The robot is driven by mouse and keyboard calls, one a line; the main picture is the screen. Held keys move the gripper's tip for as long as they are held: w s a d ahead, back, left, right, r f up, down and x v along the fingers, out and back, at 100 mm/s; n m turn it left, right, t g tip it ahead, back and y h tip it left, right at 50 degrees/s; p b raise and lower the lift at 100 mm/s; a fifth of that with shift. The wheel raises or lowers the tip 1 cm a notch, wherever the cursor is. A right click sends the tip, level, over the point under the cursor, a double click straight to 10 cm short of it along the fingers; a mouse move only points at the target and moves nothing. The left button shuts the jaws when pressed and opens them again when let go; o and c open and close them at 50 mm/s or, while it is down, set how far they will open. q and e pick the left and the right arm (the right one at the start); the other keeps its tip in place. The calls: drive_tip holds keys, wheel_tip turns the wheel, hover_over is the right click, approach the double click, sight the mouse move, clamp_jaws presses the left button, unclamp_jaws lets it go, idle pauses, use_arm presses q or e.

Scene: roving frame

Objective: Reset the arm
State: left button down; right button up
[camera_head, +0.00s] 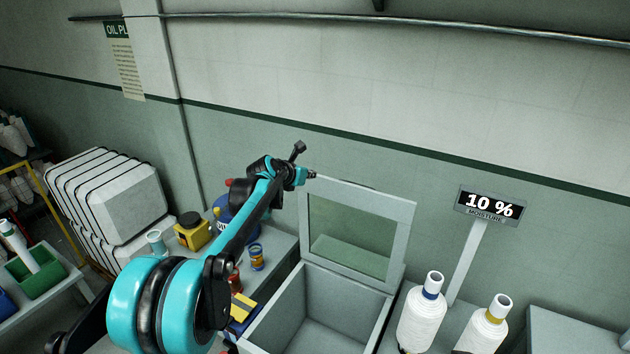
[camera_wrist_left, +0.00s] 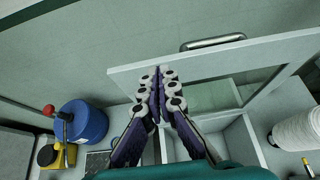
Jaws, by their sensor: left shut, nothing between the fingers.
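My left arm reaches from the lower left of the head view toward the back wall. My left gripper (camera_head: 308,174) is at the upper left corner of a raised, windowed lid (camera_head: 408,232). In the left wrist view the left gripper (camera_wrist_left: 161,76) shows its jointed fingers shut together with nothing between them. The fingers overlap the lid (camera_wrist_left: 125,77) in that view; I cannot tell whether they touch it. My right gripper is not in view.
Below the lid is an open, empty-looking grey box (camera_head: 328,318). A blue drum (camera_wrist_left: 82,122) and yellow container (camera_head: 192,232) are left. The wall is close behind.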

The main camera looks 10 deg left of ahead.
use_arm(q)
wheel_tip(320, 180, up, 5)
drive_tip(key=s+m, duration=0.1)
drive_tip(key=s, duration=0.1)
drive_tip(key=s+d+f+m+g+y+b, duration=0.1)
drive_tip(key=s+f+m+b, duration=0.6)
drive_tip(key=s, duration=0.4)
drive_tip(key=s+d+f+m+g+b, duration=0.15)
drive_tip(key=s+f+m+b, duration=0.35)
drive_tip(key=s+f+m, duration=0.5)
drive_tip(key=s+a+f+m+g+y+b, duration=0.2)
drive_tip(key=s+f+m+b, duration=0.7)
drive_tip(key=s+f+m, duration=0.5)
drive_tip(key=s+a+f, duration=0.1)
drive_tip(key=s+f, duration=0.6)
drive_tip(key=s, duration=0.1)
drive_tip(key=shift+s+a+f+y+b, duration=0.3)
drive_tip(key=shift+a+f+y+b, duration=0.05)
drive_tip(key=shift+f+y, duration=0.05)
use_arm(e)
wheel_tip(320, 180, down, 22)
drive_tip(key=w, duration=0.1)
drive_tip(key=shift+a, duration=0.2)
